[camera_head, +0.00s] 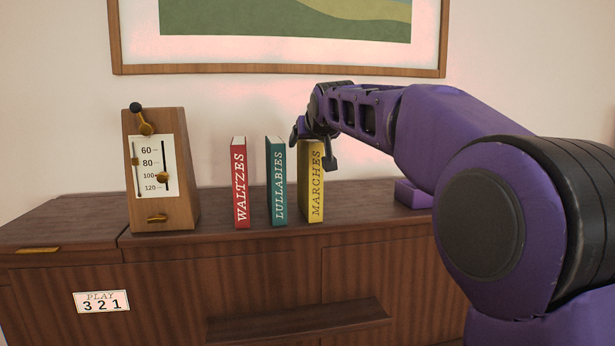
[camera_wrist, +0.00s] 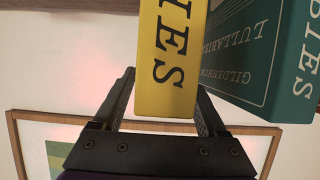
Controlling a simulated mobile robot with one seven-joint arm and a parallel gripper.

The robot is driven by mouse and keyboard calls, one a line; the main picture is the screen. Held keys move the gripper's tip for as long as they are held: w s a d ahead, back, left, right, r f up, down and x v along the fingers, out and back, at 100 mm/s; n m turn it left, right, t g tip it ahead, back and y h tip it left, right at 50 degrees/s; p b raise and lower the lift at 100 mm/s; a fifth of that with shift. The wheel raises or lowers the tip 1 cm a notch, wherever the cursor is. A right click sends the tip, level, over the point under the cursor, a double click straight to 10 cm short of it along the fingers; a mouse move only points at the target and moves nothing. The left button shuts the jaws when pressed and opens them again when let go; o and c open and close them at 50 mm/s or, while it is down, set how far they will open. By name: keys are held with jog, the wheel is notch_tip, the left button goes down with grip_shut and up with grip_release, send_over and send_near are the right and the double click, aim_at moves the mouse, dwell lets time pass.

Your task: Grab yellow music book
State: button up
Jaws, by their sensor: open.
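The yellow music book (camera_head: 312,190), lettered MARCHES, stands upright on the wooden cabinet, the rightmost of three books. My gripper (camera_head: 315,150) is at the top of this book, pointing down. In the wrist view the yellow book (camera_wrist: 167,60) lies between the two open fingers of my gripper (camera_wrist: 165,95). One finger is on each side of its top end. I cannot tell whether either finger touches it.
The teal LULLABIES book (camera_head: 277,185) stands just left of the yellow one, close to one finger; it also shows in the wrist view (camera_wrist: 245,50). The red WALTZES book (camera_head: 240,185) and a wooden metronome (camera_head: 183,185) stand farther left. A framed picture (camera_head: 280,69) hangs behind.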

jog(key=shift+s+r, duration=0.15)
grip_shut()
dwell(1.3)
